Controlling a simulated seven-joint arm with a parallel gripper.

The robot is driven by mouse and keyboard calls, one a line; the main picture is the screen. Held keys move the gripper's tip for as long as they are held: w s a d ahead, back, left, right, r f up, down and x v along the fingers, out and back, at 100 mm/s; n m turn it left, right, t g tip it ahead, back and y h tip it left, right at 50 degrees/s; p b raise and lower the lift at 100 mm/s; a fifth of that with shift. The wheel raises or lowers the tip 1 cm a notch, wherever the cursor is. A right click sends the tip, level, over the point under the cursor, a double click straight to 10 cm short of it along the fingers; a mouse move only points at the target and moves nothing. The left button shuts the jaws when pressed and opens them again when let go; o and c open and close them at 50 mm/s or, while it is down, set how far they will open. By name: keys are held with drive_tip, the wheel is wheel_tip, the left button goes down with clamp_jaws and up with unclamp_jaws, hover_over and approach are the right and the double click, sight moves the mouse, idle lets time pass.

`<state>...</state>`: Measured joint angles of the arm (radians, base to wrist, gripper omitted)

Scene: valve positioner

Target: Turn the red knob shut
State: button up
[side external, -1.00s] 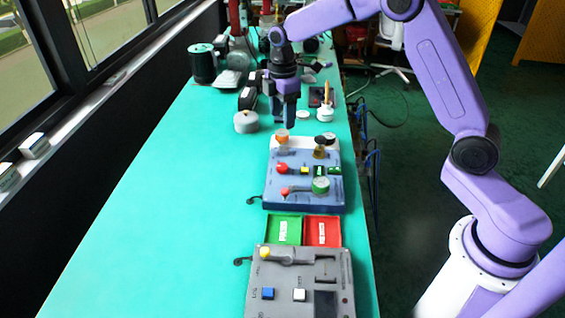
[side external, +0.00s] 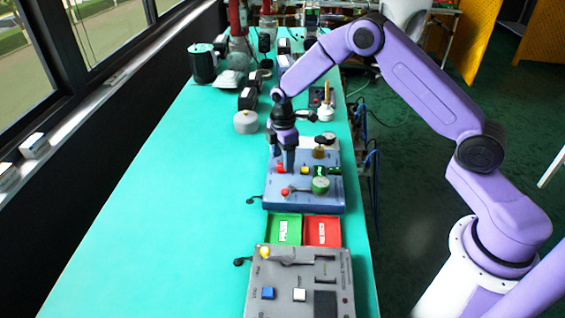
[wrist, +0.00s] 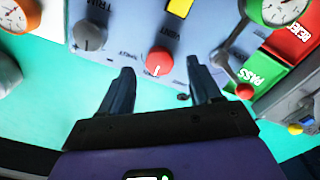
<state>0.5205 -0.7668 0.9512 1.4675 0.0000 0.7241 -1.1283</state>
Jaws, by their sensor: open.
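The red knob (wrist: 158,62), with a white pointer line on its face, sits on a blue-grey panel (wrist: 130,18). In the side view the knob (side external: 281,168) is partly hidden by my fingers. My gripper (wrist: 160,66) is open, with one dark finger on either side of the knob in the wrist view. In the side view my gripper (side external: 283,160) points down, low over the left part of the panel. I cannot tell whether the fingers touch the knob.
A grey knob (wrist: 90,36) and a yellow button (wrist: 180,8) flank the red knob. A red-tipped lever (wrist: 244,90) and a gauge (side external: 320,185) are near. Green (side external: 284,230) and red (side external: 322,232) trays lie in front. The table's left side is clear.

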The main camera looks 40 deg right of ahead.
sight(282, 168)
drive_tip(key=shift+f, duration=1.4)
drive_tip(key=c, duration=1)
drive_tip(key=shift+c, duration=0.2)
